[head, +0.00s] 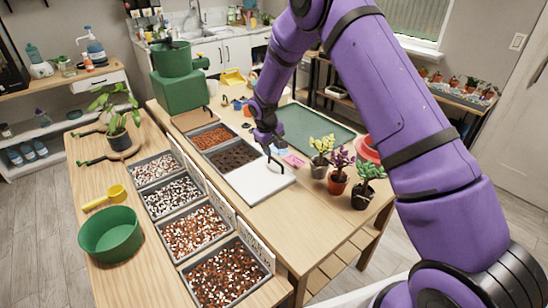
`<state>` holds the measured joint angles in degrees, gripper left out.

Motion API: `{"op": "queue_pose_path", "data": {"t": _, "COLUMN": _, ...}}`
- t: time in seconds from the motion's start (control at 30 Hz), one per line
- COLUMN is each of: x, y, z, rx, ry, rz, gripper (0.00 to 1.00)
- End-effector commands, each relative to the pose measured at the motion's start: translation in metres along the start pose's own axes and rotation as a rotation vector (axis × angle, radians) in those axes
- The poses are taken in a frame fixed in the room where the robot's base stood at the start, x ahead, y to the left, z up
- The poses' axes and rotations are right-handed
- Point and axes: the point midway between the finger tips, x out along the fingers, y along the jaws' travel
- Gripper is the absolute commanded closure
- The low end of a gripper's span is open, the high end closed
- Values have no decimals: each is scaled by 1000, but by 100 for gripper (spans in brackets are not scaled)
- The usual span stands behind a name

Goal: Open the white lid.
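The white lid (256,184) lies flat on the long wooden table, at the near end of a short row of grey bins. It looks closed, and whatever is under it is hidden. My gripper (275,164) points down at the far right part of the lid, with its dark fingertips at or just above the surface. I cannot tell whether they touch it. The fingers are small and dark here, so their opening is unclear. Nothing is seen held in them.
Several bins of pebbles (195,231) and a green bowl (110,235) are at left.

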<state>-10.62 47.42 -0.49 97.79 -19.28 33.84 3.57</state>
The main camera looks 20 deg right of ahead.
Motion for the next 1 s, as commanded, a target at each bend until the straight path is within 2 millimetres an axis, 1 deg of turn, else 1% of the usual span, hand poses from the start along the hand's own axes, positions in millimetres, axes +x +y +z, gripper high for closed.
{"op": "queue_pose_path", "data": {"t": 0.03, "x": 10, "y": 0, "z": 0, "rx": 0, "ry": -2, "rz": 0, "gripper": 61}}
{"op": "queue_pose_path", "data": {"t": 0.1, "x": 21, "y": 0, "z": 0, "rx": 0, "ry": -2, "rz": 0, "gripper": 61}}
{"op": "queue_pose_path", "data": {"t": 0.2, "x": 34, "y": 0, "z": 0, "rx": 0, "ry": -2, "rz": 1, "gripper": 61}}
{"op": "queue_pose_path", "data": {"t": 0.3, "x": 42, "y": 0, "z": 0, "rx": 0, "ry": 0, "rz": 1, "gripper": 61}}
{"op": "queue_pose_path", "data": {"t": 0.43, "x": 49, "y": 0, "z": 0, "rx": 0, "ry": 0, "rz": 0, "gripper": 61}}
{"op": "queue_pose_path", "data": {"t": 0.7, "x": 50, "y": 0, "z": 0, "rx": 0, "ry": 1, "rz": 1, "gripper": 61}}
{"op": "queue_pose_path", "data": {"t": 0.73, "x": 50, "y": 0, "z": 0, "rx": 0, "ry": 1, "rz": 1, "gripper": 63}}
{"op": "queue_pose_path", "data": {"t": 0.77, "x": 50, "y": 0, "z": 0, "rx": 0, "ry": 1, "rz": 1, "gripper": 70}}
{"op": "queue_pose_path", "data": {"t": 0.8, "x": 50, "y": 0, "z": 0, "rx": 0, "ry": 1, "rz": 1, "gripper": 79}}
{"op": "queue_pose_path", "data": {"t": 0.9, "x": 49, "y": 0, "z": 0, "rx": 0, "ry": 1, "rz": 1, "gripper": 100}}
{"op": "queue_pose_path", "data": {"t": 1.0, "x": 49, "y": 0, "z": 0, "rx": 0, "ry": 1, "rz": 1, "gripper": 100}}
